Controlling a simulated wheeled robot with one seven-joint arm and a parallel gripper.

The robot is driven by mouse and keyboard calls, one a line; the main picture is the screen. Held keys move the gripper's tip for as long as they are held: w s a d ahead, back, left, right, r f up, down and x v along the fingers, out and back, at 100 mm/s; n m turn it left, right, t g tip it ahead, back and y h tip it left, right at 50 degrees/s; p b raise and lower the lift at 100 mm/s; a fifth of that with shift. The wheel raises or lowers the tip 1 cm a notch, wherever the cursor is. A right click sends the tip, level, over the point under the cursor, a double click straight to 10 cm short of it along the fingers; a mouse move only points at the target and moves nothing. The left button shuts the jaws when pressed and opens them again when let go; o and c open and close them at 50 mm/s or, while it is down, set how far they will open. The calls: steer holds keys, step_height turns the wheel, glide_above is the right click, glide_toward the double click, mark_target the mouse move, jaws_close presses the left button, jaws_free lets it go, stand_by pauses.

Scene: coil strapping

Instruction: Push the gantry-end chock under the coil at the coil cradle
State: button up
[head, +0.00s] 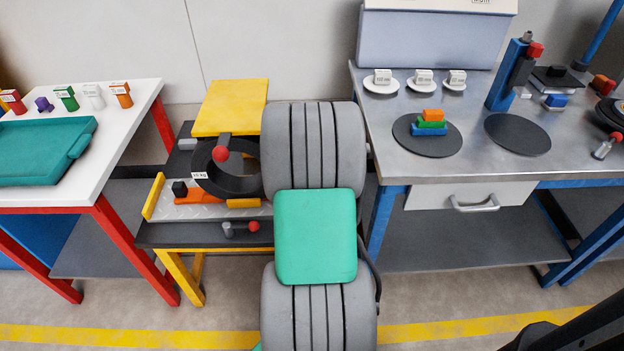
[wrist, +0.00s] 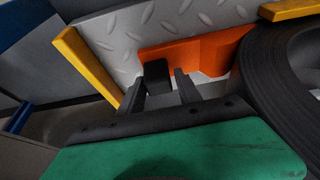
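The coil (head: 245,185), a thick dark ring with a white weight label, stands on the coil cradle's tread-plate bed (head: 160,211). An orange chock (head: 212,197) with a black block-shaped knob (head: 179,188) lies at its left foot. In the wrist view the chock (wrist: 212,52) reaches close to the coil (wrist: 275,75); whether they touch is unclear. My gripper (wrist: 160,82) is open, its two fingers on either side of the black knob (wrist: 156,72), with a small gap at the right finger. My arm hides the gripper in the head view.
A yellow end stop (head: 154,196) edges the bed on the left. A red-ball lever (head: 221,153) stands by the coil, and another red-ended handle (head: 253,226) sits at the front. A white table (head: 110,150) stands left and a metal bench (head: 390,150) right.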

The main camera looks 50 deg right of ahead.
steer(key=o, duration=0.3)
steer(key=shift+o, duration=0.2)
steer(key=s+r+p, duration=0.4)
steer(key=r+p, duration=0.1)
steer(key=r, duration=0.7)
steer(key=shift+a+r, duration=0.15)
steer(key=shift+a, duration=0.05)
